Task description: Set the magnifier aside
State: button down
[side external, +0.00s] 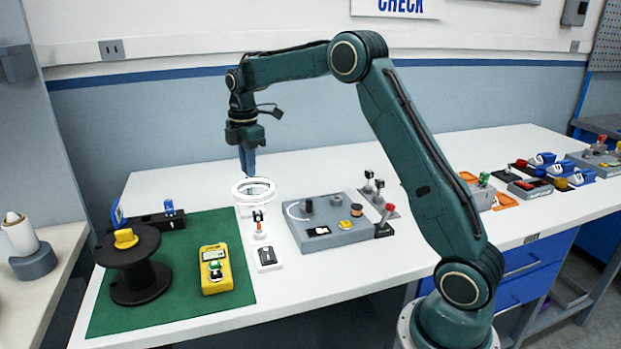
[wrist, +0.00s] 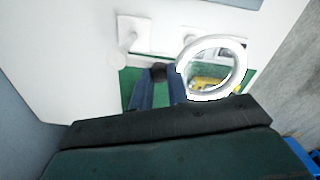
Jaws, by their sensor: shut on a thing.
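The magnifier (side external: 254,190) is a white ring with a clear middle, near the far right corner of the green mat. My gripper (side external: 247,173) points down just above it, with its blue fingers close together. In the wrist view, the magnifier ring (wrist: 240,68) is large and sits right beside the right finger of my gripper (wrist: 160,74). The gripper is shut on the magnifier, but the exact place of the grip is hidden. Green mat and a yellow shape show through the ring.
The green mat (side external: 190,306) holds a black spool (side external: 139,285) and a yellow meter (side external: 216,275). A grey fixture block (side external: 340,232) with knobs stands right of the magnifier. A small white-based piece (side external: 268,258) stands in front. The white table behind the gripper is mostly clear.

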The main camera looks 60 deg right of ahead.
jog(key=w+m, duration=0.7)
jog(key=m, duration=1)
jog(key=shift+w+d+m, duration=0.3)
jog(key=shift+w+m, duration=0.1)
jog(key=shift+r, duration=0.15)
jog(key=c, duration=1.3)
grip_release()
jog(key=shift+c, duration=0.2)
